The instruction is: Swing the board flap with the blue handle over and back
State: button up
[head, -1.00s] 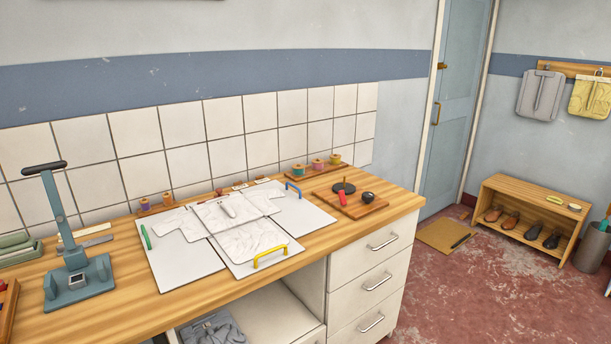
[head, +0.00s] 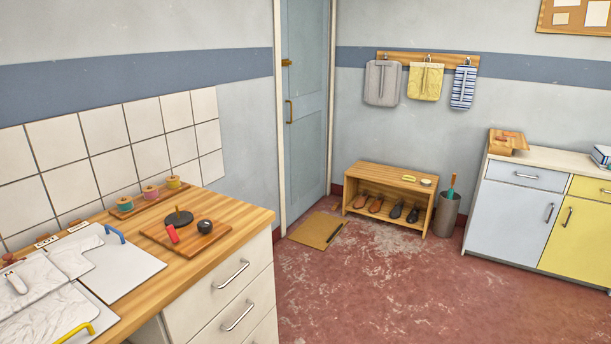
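The board flap with the blue handle (head: 128,265) is a pale panel on the wooden counter, lying flat at the right of a folding board. Its blue handle (head: 115,233) stands at the flap's far edge. A white garment (head: 42,308) lies over the board's middle and partly onto this flap. A yellow handle (head: 76,332) shows on the front flap at the bottom edge. The left part of the board is out of the picture. My gripper is not in view.
A small wooden board (head: 184,234) with a dark round piece, a red item and a black knob sits right of the flap. A spool rack (head: 148,199) stands behind. Red floor (head: 370,290) is open between the counter and the cabinet (head: 512,212). A shoe rack (head: 387,177) stands by the far wall.

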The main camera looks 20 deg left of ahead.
aim_at(121, 266)
jog(key=i, duration=1.2)
jog(key=z, duration=0.05)
jog(key=k, duration=0.25)
jog(key=u, duration=3.3)
